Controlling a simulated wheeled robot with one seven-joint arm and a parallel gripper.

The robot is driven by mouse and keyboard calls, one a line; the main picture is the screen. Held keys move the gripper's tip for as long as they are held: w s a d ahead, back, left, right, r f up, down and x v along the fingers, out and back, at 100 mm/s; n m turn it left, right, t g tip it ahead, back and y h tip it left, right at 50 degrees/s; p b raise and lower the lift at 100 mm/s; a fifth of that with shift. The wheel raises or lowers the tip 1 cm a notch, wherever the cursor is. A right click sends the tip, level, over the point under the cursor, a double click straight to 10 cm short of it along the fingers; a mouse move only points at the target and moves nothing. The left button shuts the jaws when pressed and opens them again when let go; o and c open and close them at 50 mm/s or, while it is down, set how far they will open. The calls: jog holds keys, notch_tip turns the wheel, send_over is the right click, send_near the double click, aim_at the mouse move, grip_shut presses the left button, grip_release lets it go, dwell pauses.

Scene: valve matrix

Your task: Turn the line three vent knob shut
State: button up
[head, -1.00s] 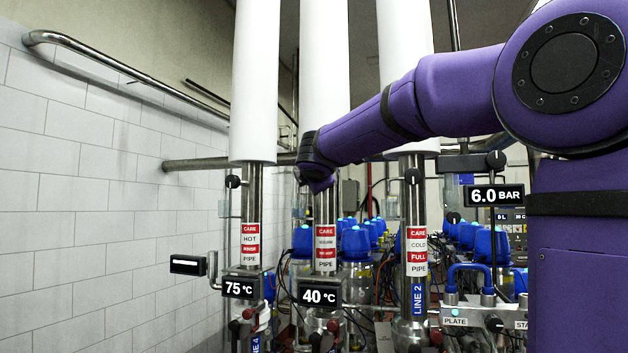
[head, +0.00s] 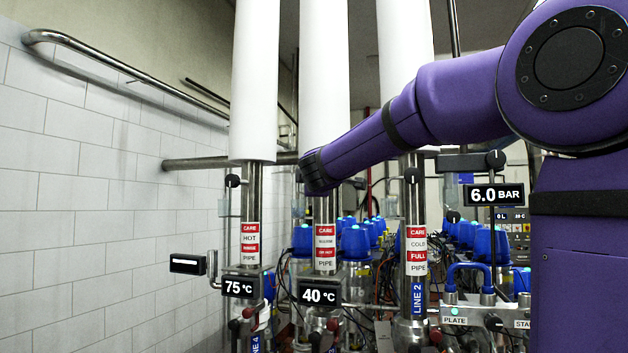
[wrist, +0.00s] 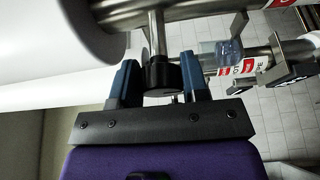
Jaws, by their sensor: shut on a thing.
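The vent knob (wrist: 162,76) is a black round knob on a short metal stem from a steel pipe, seen in the wrist view. My gripper (wrist: 160,80) has its two dark blue fingers on either side of the knob and is shut on it. In the head view, the purple end of my arm is in front of the middle pipe (head: 325,211), above its 40 °C display (head: 319,292). My arm hides the knob and gripper there. No line number shows on the middle pipe.
The left pipe (head: 251,204) and the right pipe (head: 416,205), labelled LINE 2, stand close on both sides, each with a similar black knob. Blue-capped valves (head: 355,241) crowd behind. A tiled wall (head: 90,200) is at the left.

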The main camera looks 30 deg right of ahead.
jog(key=shift+f, duration=0.1)
dwell(0.3)
jog(key=o, duration=0.9)
jog(key=v, duration=1)
jog(key=shift+s+a, duration=0.2)
jog(key=shift+s, duration=0.15)
